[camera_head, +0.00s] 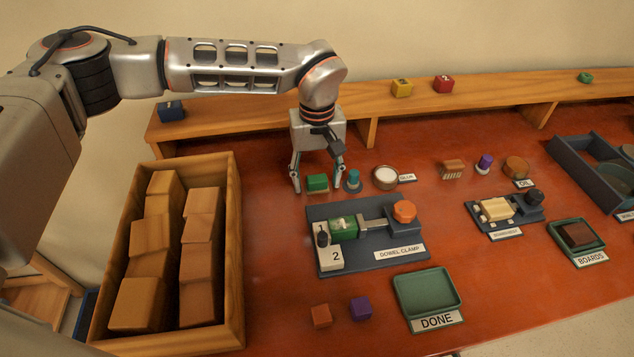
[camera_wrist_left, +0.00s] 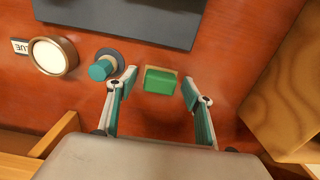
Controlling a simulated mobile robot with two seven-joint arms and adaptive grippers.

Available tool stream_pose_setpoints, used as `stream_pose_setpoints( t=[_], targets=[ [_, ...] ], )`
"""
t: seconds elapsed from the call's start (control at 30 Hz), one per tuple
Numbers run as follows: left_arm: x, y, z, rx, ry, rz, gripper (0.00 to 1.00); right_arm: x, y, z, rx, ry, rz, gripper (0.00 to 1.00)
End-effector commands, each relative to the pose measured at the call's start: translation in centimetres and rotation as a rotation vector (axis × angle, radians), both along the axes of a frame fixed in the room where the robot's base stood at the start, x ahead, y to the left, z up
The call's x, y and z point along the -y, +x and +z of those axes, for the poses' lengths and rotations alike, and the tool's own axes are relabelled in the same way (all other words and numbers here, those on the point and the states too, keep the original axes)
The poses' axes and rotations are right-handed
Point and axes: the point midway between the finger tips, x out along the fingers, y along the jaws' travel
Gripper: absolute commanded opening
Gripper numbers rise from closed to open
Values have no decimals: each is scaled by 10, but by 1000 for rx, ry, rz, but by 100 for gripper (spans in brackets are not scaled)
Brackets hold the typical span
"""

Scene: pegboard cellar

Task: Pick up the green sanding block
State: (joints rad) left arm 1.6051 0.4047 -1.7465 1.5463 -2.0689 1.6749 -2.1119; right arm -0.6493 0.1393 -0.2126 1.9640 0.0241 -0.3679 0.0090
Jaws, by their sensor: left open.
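The green sanding block (camera_head: 317,183) lies on the red-brown bench behind the dowel clamp, with a tan edge showing in the left wrist view (camera_wrist_left: 160,80). My left gripper (camera_head: 318,180) points down at it, open and empty. In the left wrist view, its two fingertips (camera_wrist_left: 159,79) appear on either side of the block, with a gap on each side. A teal knob-like piece on a dark round base (camera_head: 353,180) stands just right of the block. My right gripper is not in view.
A wooden crate of blocks (camera_head: 233,250) stands left. The dowel clamp (camera_head: 380,240) holds another green block (camera_head: 345,229). A round white-topped glue pot (camera_head: 385,177) is to the right. A shelf (camera_head: 430,104) runs along the back. A green DONE tray (camera_head: 427,291) lies in front.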

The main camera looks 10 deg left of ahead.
Motion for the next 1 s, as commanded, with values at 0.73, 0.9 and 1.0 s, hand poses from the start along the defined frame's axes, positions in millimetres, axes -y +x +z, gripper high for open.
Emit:
stream_pose_setpoints(
  t=[0.73, 0.9, 1.0],
  targets=[
    [0, 0, 2, 0, 0, 0, 13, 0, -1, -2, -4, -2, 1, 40],
    [0, 1, 16, 1, -1, 1, 13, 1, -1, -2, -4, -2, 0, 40],
    [0, 1, 32, 4, -1, 0, 13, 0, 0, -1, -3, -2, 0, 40]
  ],
)
